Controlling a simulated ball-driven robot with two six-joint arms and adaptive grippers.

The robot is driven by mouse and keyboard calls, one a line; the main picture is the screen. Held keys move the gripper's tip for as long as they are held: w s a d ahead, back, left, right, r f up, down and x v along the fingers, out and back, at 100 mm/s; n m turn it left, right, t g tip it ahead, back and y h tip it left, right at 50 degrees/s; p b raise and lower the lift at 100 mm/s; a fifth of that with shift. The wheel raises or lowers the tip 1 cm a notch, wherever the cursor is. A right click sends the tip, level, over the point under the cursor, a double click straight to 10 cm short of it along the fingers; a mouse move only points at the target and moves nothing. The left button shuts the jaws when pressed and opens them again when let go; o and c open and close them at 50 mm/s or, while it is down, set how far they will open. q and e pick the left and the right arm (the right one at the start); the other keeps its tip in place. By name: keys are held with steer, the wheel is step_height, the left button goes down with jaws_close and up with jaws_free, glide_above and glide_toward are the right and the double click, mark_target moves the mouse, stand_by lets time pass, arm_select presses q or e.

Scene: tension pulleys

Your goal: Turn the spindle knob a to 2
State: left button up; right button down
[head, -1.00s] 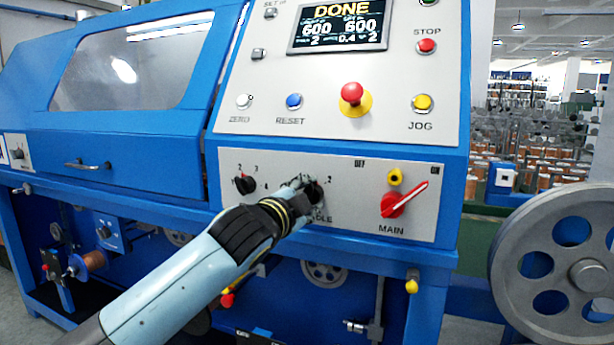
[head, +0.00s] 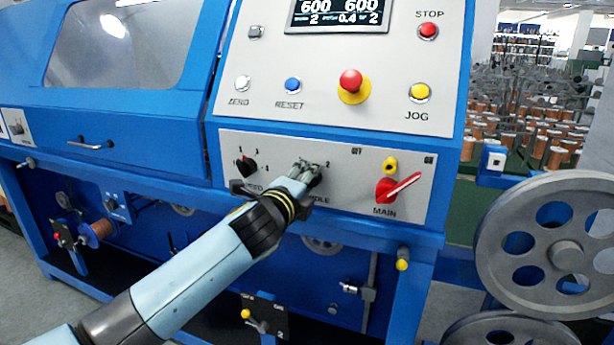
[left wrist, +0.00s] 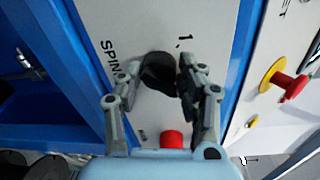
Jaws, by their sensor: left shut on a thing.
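The spindle knob (left wrist: 159,72) is a black rotary knob on the grey lower panel, with a "1" and the start of the word "SPINDLE" beside it in the left wrist view. My left gripper (head: 307,172) reaches it from the lower left in the head view and hides most of it. In the left wrist view my left gripper (left wrist: 158,82) has a finger on each side of the knob, shut on it. A mark "2" shows just right of the knob in the head view. The knob's pointer is hidden. My right gripper is not in view.
A black speed knob (head: 246,166) sits left of the gripper. The red main switch (head: 388,190) and a yellow button (head: 390,164) are to the right. The red stop knob (head: 350,82) on its yellow base juts out above. Large grey pulleys (head: 550,245) stand at right.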

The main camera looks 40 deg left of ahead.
arm_select(q)
steer(key=shift+s+f, duration=0.1)
steer(key=shift+f, duration=0.15)
steer(key=o, duration=1.1)
steer(key=v, duration=1.2)
steer(key=shift+d+r, duration=0.15)
steer(key=s+f+n+g, duration=0.2)
steer(key=s+f+g, duration=0.15)
steer(key=f, duration=0.75)
steer(key=s+f+n+g+h, duration=0.15)
steer(key=s+f, duration=0.35)
steer(key=f, duration=0.7)
steer(key=s+f+n+g, duration=0.2)
steer(key=s+f+g, duration=0.15)
steer(key=f, duration=0.75)
steer(key=s+f+n+g, duration=0.2)
steer(key=s+f+n, duration=0.2)
steer(key=s, duration=0.6)
steer(key=s+d+f+n+g+h, duration=0.1)
steer(key=s+f+n+g, duration=0.2)
steer(key=s+f, duration=0.5)
steer(key=s+d+f+n+g, duration=0.1)
steer(key=s+f+n, duration=0.3)
steer(key=s, duration=1)
step_height(320, 180, down, 2)
steer(key=shift+d+f+n+g+h, duration=0.1)
steer(key=shift+n+g+h, duration=0.2)
steer(key=shift+g, duration=0.45)
